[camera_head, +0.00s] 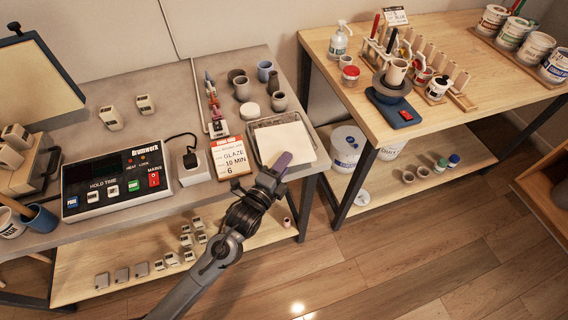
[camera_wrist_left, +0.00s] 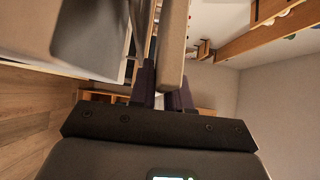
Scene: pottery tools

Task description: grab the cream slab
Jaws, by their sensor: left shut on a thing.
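The cream slab (camera_head: 283,140) is a pale, flat square piece at the tray on the right end of the grey table. My left gripper (camera_head: 278,165) is at the slab's front edge, with its purple fingers shut on it. In the left wrist view the slab (camera_wrist_left: 173,45) shows edge-on as a tan strip running between the two fingers (camera_wrist_left: 163,92). The wire-like tray (camera_head: 256,147) surrounds or lies just under the slab; I cannot tell whether they touch. My right gripper is not in view.
A control box (camera_head: 117,183) is further left. A wooden table (camera_head: 440,115) with pottery tools stands to the right, across a gap.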

